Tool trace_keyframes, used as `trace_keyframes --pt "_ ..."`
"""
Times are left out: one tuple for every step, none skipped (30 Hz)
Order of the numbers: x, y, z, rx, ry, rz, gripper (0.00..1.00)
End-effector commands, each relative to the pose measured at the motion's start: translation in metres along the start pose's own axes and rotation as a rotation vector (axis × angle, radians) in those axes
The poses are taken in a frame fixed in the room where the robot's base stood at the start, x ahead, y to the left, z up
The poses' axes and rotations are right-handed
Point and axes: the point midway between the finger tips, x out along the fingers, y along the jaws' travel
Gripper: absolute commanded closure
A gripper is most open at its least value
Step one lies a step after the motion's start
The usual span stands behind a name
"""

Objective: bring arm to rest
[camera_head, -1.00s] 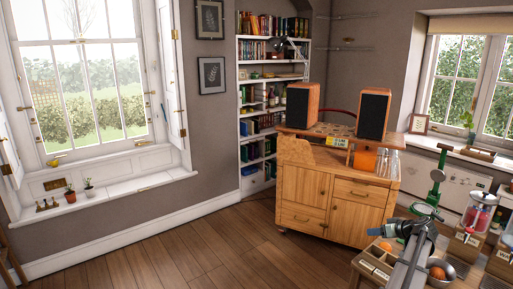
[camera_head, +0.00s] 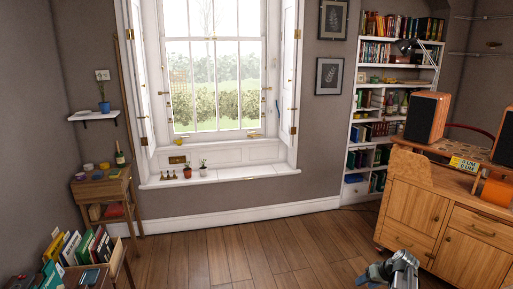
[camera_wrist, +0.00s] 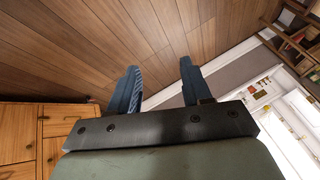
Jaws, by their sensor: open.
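My gripper (camera_wrist: 160,88) shows in the wrist view with its two blue-grey fingers spread apart and nothing between them. Bare wooden floor lies beyond the fingers. In the head view my gripper (camera_head: 376,272) is at the bottom edge, right of the middle, over the floor and left of the wooden cabinet. Most of my arm is below the frame.
The wooden cabinet (camera_head: 412,212) stands at right, bearing a speaker (camera_head: 427,116). An arched bookcase (camera_head: 352,150) is behind it. A window sill (camera_head: 220,174) holds small pots. A small side table (camera_head: 100,188) and a book crate (camera_head: 118,258) stand left. The middle floor (camera_head: 220,250) is clear.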

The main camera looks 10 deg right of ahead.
Motion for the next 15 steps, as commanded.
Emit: trace_keyframes --pt "0.012 -0.020 0.006 -0.010 -0.028 0.001 0.51" --pt "0.018 -0.030 0.008 -0.015 -0.042 0.002 0.51" --pt "0.026 -0.043 0.012 -0.019 -0.062 0.006 0.51" --pt "0.032 -0.052 0.015 -0.023 -0.076 0.008 0.51" --pt "0.038 -0.061 0.018 -0.027 -0.090 0.011 0.51" --pt "0.045 -0.073 0.022 -0.033 -0.109 0.016 0.51" --pt "0.051 -0.082 0.026 -0.037 -0.123 0.019 0.51" --pt "0.056 -0.091 0.029 -0.042 -0.137 0.023 0.51" --pt "0.063 -0.103 0.034 -0.047 -0.154 0.029 0.51" --pt "0.068 -0.112 0.038 -0.053 -0.167 0.034 0.51" --pt "0.072 -0.120 0.042 -0.057 -0.179 0.039 0.51" --pt "0.078 -0.132 0.048 -0.065 -0.196 0.045 0.51" --pt "0.083 -0.141 0.052 -0.070 -0.209 0.051 0.51" --pt "0.087 -0.149 0.057 -0.075 -0.221 0.056 0.51" --pt "0.093 -0.160 0.063 -0.083 -0.237 0.065 0.51"
